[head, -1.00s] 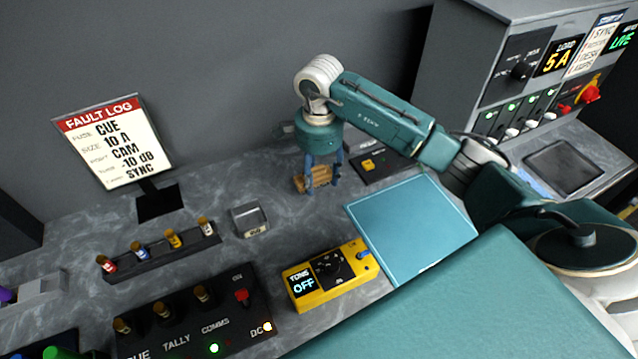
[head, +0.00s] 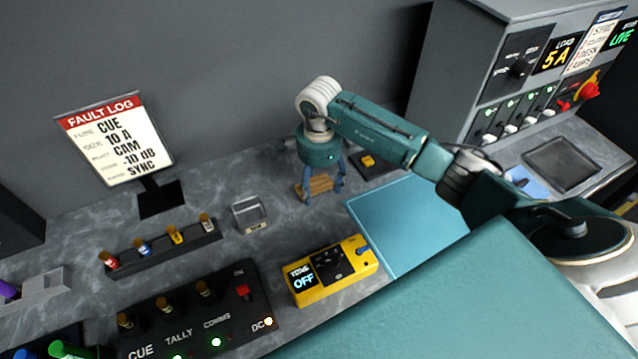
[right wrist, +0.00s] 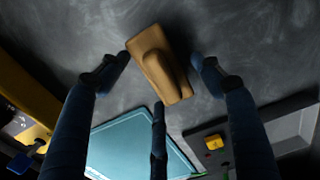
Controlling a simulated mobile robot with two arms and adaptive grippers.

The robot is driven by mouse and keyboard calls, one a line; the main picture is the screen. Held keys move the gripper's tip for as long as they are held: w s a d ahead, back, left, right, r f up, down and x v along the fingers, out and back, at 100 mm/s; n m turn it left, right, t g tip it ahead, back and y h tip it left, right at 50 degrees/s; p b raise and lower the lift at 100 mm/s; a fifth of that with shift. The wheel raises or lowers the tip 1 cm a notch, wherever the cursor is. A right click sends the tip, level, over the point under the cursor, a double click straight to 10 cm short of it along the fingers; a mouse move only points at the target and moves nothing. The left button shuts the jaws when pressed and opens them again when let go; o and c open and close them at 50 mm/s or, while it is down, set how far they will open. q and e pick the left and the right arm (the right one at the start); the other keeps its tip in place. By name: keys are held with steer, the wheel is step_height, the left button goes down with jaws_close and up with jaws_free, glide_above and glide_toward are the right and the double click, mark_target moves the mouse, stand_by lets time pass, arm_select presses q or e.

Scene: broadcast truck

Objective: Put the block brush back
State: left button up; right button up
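The block brush (head: 316,187) is a tan wooden block with a raised rounded grip. It appears to lie on the grey marbled counter, behind the yellow box and left of the blue mat. In the right wrist view the brush (right wrist: 158,65) lies between the spread fingers of my right gripper (right wrist: 158,85), with gaps visible beside it. My right gripper (head: 320,184) points down over the brush and is open. Its fingers partly cover the brush in the head view. My left gripper is not in view.
A flat blue mat (head: 410,220) lies right of the brush. A yellow TONE box (head: 330,270), a small clear container (head: 249,214) and a dark plate with a yellow button (head: 372,164) stand nearby. A fuse rack (head: 163,248) and the fault log sign (head: 115,138) are left.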

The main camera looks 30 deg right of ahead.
mark_target(319, 180)
steer(key=shift+r, duration=0.25)
step_height(319, 180, up, 10)
steer(key=b, duration=0.3)
steer(key=shift+r+b, duration=0.2)
steer(key=shift+b, duration=0.1)
steer(key=shift+r, duration=0.7)
